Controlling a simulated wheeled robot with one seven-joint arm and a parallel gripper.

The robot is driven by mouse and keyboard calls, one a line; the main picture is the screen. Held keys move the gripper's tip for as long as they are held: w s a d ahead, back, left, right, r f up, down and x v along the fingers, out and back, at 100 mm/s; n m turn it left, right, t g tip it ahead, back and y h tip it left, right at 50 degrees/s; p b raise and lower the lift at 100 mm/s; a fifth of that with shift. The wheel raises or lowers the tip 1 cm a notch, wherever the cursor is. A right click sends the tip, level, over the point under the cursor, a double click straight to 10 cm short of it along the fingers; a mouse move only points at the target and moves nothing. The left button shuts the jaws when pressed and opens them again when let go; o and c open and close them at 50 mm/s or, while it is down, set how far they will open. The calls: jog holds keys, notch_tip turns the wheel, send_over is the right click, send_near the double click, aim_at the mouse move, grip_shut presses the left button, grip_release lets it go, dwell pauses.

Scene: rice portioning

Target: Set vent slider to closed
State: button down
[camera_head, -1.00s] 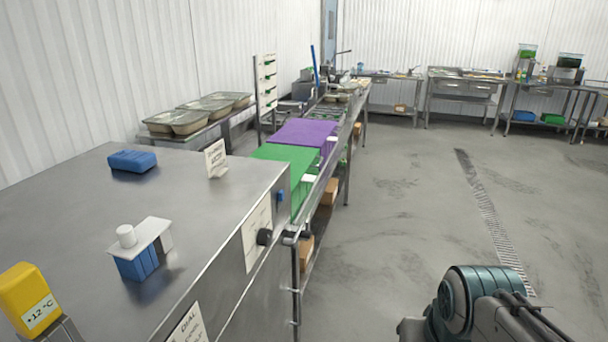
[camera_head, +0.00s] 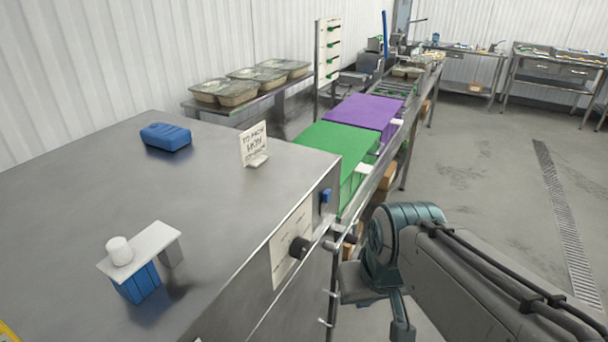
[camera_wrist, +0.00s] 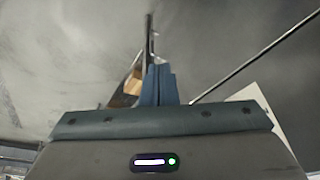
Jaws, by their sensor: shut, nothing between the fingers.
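A small blue tab (camera_head: 326,195) sits high on the front panel of the steel cabinet (camera_head: 225,200), near its right corner. It may be the vent slider; no label on it is readable and its setting cannot be told. A black round knob (camera_head: 299,247) sits on a pale label plate below and left of it. My gripper shows in the wrist view with its blue-grey fingers (camera_wrist: 158,70) together and empty. In the head view my arm is right of the cabinet front, apart from the tab, and the fingertips are not clear.
A blue block (camera_head: 166,137), a sign (camera_head: 254,144) and a white-topped blue holder (camera_head: 138,265) stand on the cabinet. Green (camera_head: 335,143) and purple (camera_head: 365,112) bins line the bench beyond, with lidded trays (camera_head: 224,92) behind. The floor to the right is open.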

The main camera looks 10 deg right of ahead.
jog(key=w+r+n+y+b, duration=0.4)
jog(key=w+r+n+y, duration=0.1)
jog(key=w+y, duration=0.35)
jog(key=w+d+r+n+t+y+b, duration=0.3)
jog(key=w+d+r+n+t+y, duration=0.15)
jog(key=w+d+r, duration=0.3)
jog(key=n+t+h+p, duration=0.1)
jog(key=p, duration=0.3)
send_over(324, 187)
jog(key=s+d, duration=0.2)
jog(key=d, duration=0.1)
notch_tip(324, 187, down, 4)
jog(key=shift+a+f+p, duration=0.1)
jog(key=shift+p, duration=0.2)
jog(key=shift+f, duration=0.5)
jog(key=shift+s, duration=0.1)
jog(key=shift+f, duration=0.1)
